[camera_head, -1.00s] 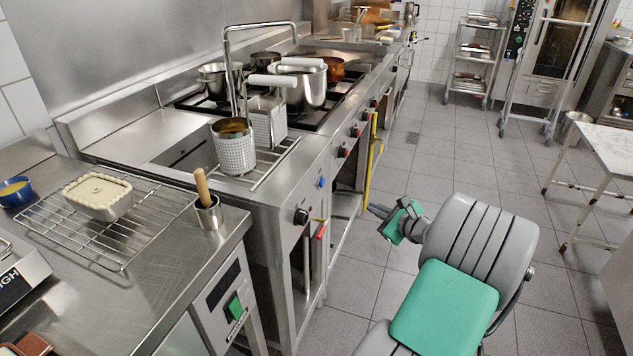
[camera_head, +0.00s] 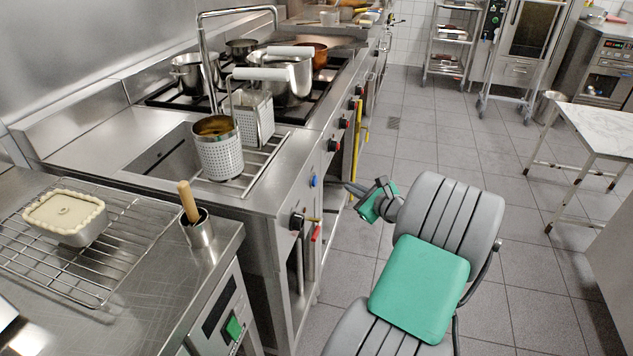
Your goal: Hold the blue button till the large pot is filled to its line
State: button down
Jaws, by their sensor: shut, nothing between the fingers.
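The blue button (camera_head: 314,181) is a small round knob on the front panel of the steel range, just left of my fingertips. My gripper (camera_head: 347,186) is shut and empty, pointing left towards the button. A gap seems to show between the fingertips and the button, though depth is hard to judge.
A black knob (camera_head: 296,221) and red-marked knobs (camera_head: 333,145) line the same panel. A yellow upright bar (camera_head: 358,150) stands close behind my gripper. Perforated baskets (camera_head: 218,155) sit over the well. Floor to the right is open, up to a marble-topped table (camera_head: 606,128).

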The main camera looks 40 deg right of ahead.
aim_at(315, 181)
jog(key=w+a+p, duration=0.1)
jog(key=w+a, duration=0.3)
jog(key=w, duration=0.1)
jog(key=shift+w+a, duration=0.1)
jog(key=shift+w, duration=0.05)
dwell(1.9)
jog(key=shift+w+a+p, duration=0.15)
jog(key=shift+w+p, duration=0.1)
jog(key=shift+p, duration=0.1)
jog(key=shift+w+a+p, duration=0.3)
jog(key=shift+w+a, duration=0.05)
jog(key=shift+w, duration=0.05)
dwell(4.7)
